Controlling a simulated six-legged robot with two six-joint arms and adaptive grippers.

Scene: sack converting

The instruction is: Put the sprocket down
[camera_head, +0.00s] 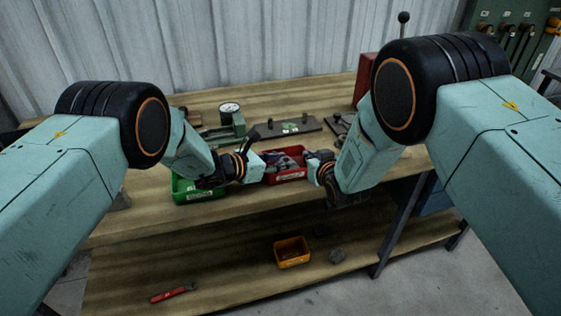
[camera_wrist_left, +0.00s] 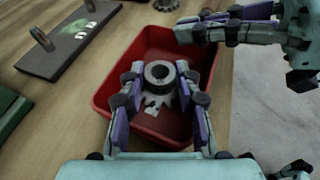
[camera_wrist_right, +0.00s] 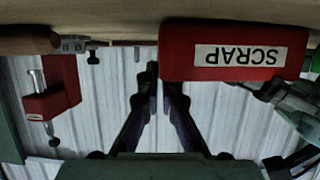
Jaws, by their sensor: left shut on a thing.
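The sprocket, a dark ring with a central hole (camera_wrist_left: 160,84), is between the fingertips of my left gripper (camera_wrist_left: 160,88) in the left wrist view. It is over the red bin (camera_wrist_left: 104,98). A pale piece shows just below the ring; I cannot tell whether it is part of the sprocket. In the head view the sprocket cannot be made out; my left gripper (camera_head: 258,166) is at the left side of the red bin (camera_head: 290,177). My right gripper (camera_head: 314,165) is at its right side.
A green bin (camera_head: 196,195) stands left of the red one. Behind are a dial gauge (camera_head: 229,107) and a dark plate with pegs (camera_head: 287,129). An orange bin (camera_head: 292,255) and a red-handled tool (camera_head: 172,294) are on the lower shelf. The front strip of tabletop is clear.

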